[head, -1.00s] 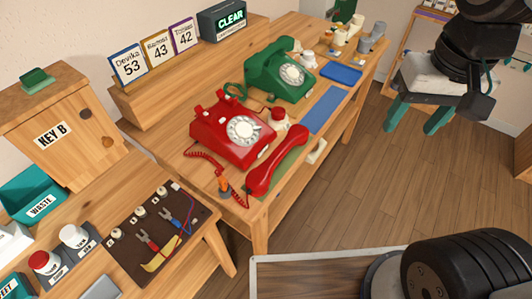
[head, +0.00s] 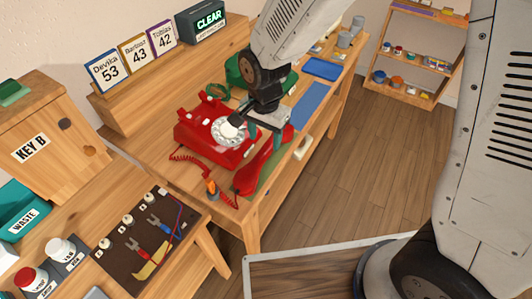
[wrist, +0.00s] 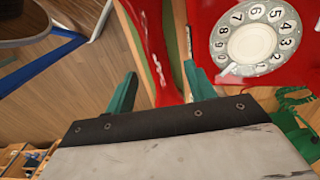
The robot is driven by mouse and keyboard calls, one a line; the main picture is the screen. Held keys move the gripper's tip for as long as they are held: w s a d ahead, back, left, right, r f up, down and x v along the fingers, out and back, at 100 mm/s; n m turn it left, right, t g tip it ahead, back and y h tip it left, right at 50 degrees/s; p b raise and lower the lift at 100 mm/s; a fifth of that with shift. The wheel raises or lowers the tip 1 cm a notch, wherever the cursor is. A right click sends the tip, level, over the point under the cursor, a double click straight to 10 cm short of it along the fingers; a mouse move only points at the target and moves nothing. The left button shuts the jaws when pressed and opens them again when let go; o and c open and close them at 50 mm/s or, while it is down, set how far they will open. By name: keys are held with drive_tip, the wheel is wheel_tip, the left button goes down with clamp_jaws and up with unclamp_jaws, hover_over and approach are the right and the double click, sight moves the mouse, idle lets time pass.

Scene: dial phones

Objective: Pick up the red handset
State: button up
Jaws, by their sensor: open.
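The red handset (head: 248,178) lies off its cradle on a green mat (head: 268,180), in front of the red dial phone (head: 190,130) on the bench. Its upper part is hidden by my gripper (head: 266,138) in the head view. My gripper is over the handset, open and empty, pointing down. In the wrist view the teal fingertips (wrist: 160,84) stand apart, with the red handset (wrist: 160,45) showing between and beyond them. The red phone's white dial (wrist: 256,42) is right of the right finger. I cannot tell how high the fingers are above the handset.
A green phone (head: 236,72) stands behind, partly hidden by my arm. A blue mat (head: 308,104) and blue tray (head: 322,68) lie farther along the bench. An orange-handled tool (head: 211,192) stands near the handset's lower end.

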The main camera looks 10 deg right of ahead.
sight(266, 149)
wheel_tip(266, 149, down, 6)
drive_tip(key=shift+d+r, duration=0.1)
drive_tip(key=shift+d, duration=0.05)
clamp_jaws()
